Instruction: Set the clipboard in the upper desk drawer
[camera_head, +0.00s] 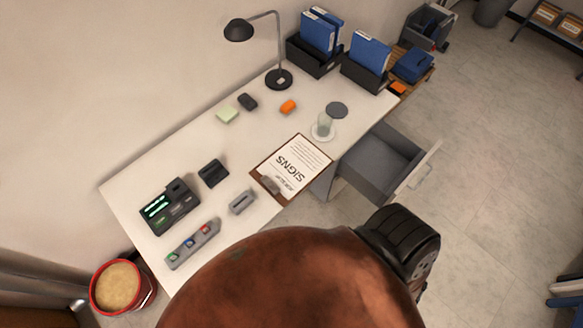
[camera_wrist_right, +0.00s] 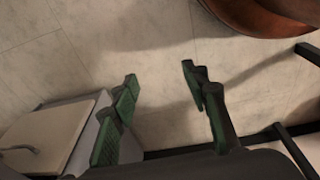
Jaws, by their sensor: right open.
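The clipboard (camera_head: 262,172) lies flat on the desk, at its front edge beside the drawer. It is brown, with a metal clip and a white sheet headed "SIGNS". The upper desk drawer (camera_head: 377,165) is pulled out to the right of the clipboard; its grey inside looks empty. My right gripper (camera_wrist_right: 160,76) shows in the right wrist view with its green-padded fingers spread and nothing between them, above the floor. In the head view I cannot make out its fingers. My left gripper is not in view.
A glass (camera_head: 324,121) on a saucer stands just behind the clipboard, near the drawer. A grey stapler-like block (camera_head: 242,201) lies to its left. A lamp (camera_head: 279,79), black file holders (camera_head: 313,60) and small devices occupy the desk. The floor (camera_head: 480,190) right of the drawer is clear.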

